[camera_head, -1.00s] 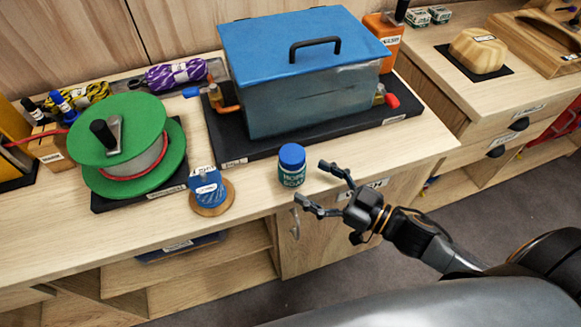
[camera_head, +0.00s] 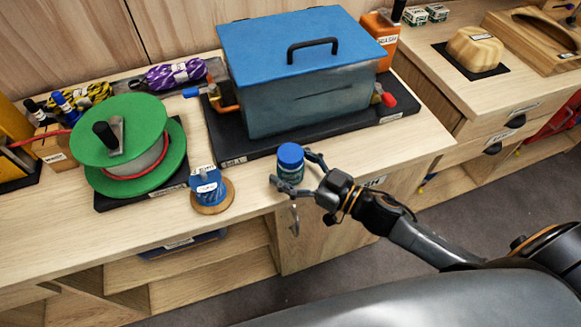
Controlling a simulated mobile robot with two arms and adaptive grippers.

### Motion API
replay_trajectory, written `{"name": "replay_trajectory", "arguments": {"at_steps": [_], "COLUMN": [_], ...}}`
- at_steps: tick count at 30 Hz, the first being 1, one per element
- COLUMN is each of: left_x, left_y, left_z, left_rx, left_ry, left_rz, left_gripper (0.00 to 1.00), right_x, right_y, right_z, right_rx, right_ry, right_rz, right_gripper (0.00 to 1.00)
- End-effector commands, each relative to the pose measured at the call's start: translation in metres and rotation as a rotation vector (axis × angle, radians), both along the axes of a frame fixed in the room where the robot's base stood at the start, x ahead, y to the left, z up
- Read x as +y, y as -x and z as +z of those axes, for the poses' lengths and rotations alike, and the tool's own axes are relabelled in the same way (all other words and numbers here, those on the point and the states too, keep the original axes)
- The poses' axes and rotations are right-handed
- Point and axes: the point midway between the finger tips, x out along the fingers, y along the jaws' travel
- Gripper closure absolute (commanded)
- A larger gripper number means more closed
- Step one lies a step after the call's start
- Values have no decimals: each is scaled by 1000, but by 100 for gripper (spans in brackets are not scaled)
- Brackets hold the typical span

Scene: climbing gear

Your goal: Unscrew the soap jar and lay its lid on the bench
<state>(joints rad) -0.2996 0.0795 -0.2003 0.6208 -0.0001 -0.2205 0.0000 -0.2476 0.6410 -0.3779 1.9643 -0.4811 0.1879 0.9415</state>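The soap jar (camera_head: 290,166) stands upright near the front edge of the wooden bench (camera_head: 120,228), with its blue lid (camera_head: 291,154) on top. My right gripper (camera_head: 292,172) reaches in from the right with its fingers spread on either side of the jar. One finger passes in front of the jar body and the other is at its right rear, below the lid. The fingers hide part of the label; I cannot tell whether they touch the jar. My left gripper is not in view.
A blue-lidded tank (camera_head: 310,90) on a black mat stands behind the jar. A small blue spool on a wooden disc (camera_head: 211,193) and a green reel (camera_head: 125,150) stand to the left. Bare bench lies between the spool and the jar.

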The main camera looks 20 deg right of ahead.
Motion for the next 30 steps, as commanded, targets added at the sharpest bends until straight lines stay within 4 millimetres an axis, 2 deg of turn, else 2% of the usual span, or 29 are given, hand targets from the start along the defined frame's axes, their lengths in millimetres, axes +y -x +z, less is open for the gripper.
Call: {"name": "replay_trajectory", "arguments": {"at_steps": [1,9,20,27,30], "left_x": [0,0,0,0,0], "left_y": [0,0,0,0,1], "left_z": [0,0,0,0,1], "left_rx": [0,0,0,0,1], "left_ry": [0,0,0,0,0], "left_rz": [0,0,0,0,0], "left_gripper": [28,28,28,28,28], "right_x": [0,0,0,0,0], "right_y": [0,0,0,1,12], "right_z": [0,1,7,33,45], "right_rx": [0,-2,-4,-5,-1], "right_ry": [0,0,2,3,-1], "right_rz": [0,1,2,5,3], "right_gripper": [37,90,90,90,90]}}
